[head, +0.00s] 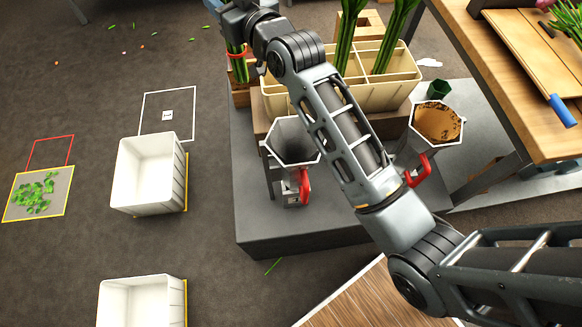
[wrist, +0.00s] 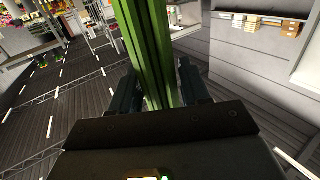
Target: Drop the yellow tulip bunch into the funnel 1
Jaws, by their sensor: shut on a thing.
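My gripper (head: 238,22), at the top edge of the head view, is shut on a bunch of green stems (head: 236,62). In the wrist view the stems (wrist: 155,55) rise between the two fingers. The flower heads are out of view, so I cannot tell their colour. The lower stems, with a red band, hang in front of a brown wooden box; I cannot tell whether they are inside it. A grey, empty-looking funnel (head: 277,150) with a red handle stands below my forearm. A second funnel (head: 460,124) with brown inside stands at right. No number shows on either.
A cream divided crate (head: 278,102) holds more green stems behind the funnels. A wooden table (head: 540,140) stands at right. White bins (head: 120,172) and a yellow-edged mat with green scraps (head: 14,208) are on the left floor. A small green cup (head: 439,89) stands behind the second funnel.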

